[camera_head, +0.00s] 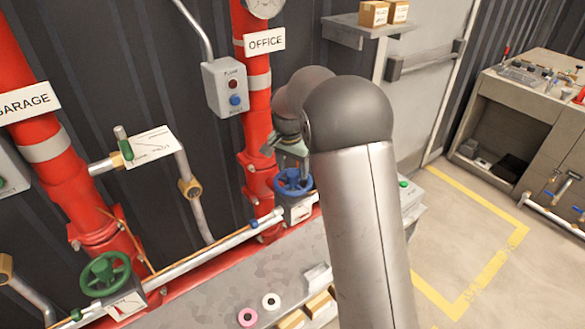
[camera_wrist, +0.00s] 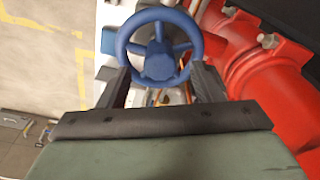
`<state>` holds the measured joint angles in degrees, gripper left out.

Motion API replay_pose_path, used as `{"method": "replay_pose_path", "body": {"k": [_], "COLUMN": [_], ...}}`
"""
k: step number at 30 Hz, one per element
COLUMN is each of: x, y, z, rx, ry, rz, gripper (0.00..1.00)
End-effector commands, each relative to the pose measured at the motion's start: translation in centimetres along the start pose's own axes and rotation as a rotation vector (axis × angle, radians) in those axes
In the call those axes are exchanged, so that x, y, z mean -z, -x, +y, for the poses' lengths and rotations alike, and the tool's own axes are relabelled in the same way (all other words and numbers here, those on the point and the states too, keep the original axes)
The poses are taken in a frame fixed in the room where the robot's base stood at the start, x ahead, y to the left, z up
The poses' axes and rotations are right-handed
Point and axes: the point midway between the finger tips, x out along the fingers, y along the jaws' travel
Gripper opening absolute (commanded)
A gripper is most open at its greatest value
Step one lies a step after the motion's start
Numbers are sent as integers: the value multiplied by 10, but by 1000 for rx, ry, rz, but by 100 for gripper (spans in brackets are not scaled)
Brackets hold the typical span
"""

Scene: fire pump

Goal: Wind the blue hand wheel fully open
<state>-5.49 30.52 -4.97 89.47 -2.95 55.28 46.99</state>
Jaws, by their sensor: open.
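The blue hand wheel (camera_head: 293,182) sits on a small valve body on the pipe, just right of the foot of the red OFFICE pipe, in the head view. In the wrist view the blue hand wheel (camera_wrist: 160,50) fills the upper middle, with its spokes and hub in sight. My gripper (camera_wrist: 160,80) is open, with one dark finger at each side of the wheel's near part. I cannot tell whether the fingers touch the rim. In the head view my gripper (camera_head: 290,155) is just above the wheel and partly hidden by my arm.
A green hand wheel (camera_head: 105,273) is on the same pipe at lower left. The red OFFICE pipe (camera_head: 257,100) stands close behind the blue wheel, and a grey switch box (camera_head: 224,87) hangs beside it. A workbench (camera_head: 520,115) stands at right, with open floor before it.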

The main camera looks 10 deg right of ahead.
Motion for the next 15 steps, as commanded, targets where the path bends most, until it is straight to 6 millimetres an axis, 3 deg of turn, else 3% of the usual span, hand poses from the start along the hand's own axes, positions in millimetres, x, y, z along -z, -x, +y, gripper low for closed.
{"method": "replay_pose_path", "body": {"k": [6, 14, 15], "x": [0, 0, 0], "y": [-14, -15, -15], "z": [0, 0, 0], "rx": [0, 0, 0], "ry": [0, 0, 0], "rz": [0, 0, 0], "gripper": [59, 59, 51]}}
